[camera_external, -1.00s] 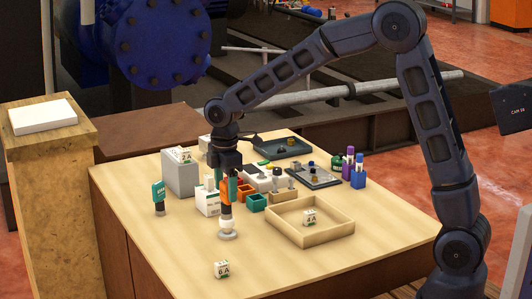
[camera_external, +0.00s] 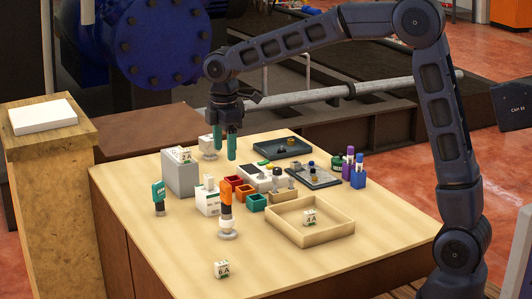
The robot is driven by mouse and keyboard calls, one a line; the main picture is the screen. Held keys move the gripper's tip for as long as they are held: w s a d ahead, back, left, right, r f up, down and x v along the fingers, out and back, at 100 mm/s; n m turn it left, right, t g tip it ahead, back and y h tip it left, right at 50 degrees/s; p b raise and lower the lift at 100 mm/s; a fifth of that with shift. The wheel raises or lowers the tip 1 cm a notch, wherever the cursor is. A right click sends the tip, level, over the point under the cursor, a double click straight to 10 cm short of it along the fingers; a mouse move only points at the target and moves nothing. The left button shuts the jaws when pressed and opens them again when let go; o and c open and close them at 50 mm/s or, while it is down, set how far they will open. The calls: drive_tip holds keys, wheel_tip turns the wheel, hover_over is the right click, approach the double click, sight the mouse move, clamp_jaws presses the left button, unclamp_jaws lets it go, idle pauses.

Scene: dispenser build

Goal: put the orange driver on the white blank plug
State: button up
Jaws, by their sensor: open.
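The orange driver (camera_external: 226,194) stands upright near the middle of the table, its dark lower part on top of a round white plug (camera_external: 228,234). The driver and plug line up and appear to touch. My gripper (camera_external: 224,152) is open and empty, with teal fingers pointing down, well above and behind the driver. Nothing is between its fingers.
A teal driver (camera_external: 158,196) stands at the left. A grey block (camera_external: 181,179), white boxes (camera_external: 206,201) and small coloured bins (camera_external: 256,202) are behind the orange driver. A wooden tray (camera_external: 335,233) is at right. A white cube (camera_external: 221,269) lies at front; the front left is clear.

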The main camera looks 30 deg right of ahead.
drive_tip(key=shift+r, duration=0.5)
drive_tip(key=shift+d, duration=0.1)
drive_tip(key=s+d+r+m+t, duration=0.1)
drive_tip(key=s+d+r+m, duration=0.15)
drive_tip(key=d, duration=0.55)
drive_tip(key=s+d+r+m, duration=0.2)
drive_tip(key=s+d+m, duration=0.15)
drive_tip(key=d, duration=0.45)
drive_tip(key=s+d+r+m+t, duration=0.1)
drive_tip(key=s+d+r+m, duration=0.15)
drive_tip(key=d, duration=0.55)
drive_tip(key=s+d+f+m+t, duration=0.1)
drive_tip(key=s+d+f+m, duration=0.2)
drive_tip(key=s+d, duration=0.4)
drive_tip(key=s+d+f+m+t, duration=0.1)
drive_tip(key=s+d+f+m, duration=0.2)
drive_tip(key=s+d+m, duration=0.3)
drive_tip(key=shift+s+d+t, duration=0.3)
drive_tip(key=shift+s+d, duration=0.6)
drive_tip(key=shift+s, duration=1.4)
drive_tip(key=shift+m, duration=0.25)
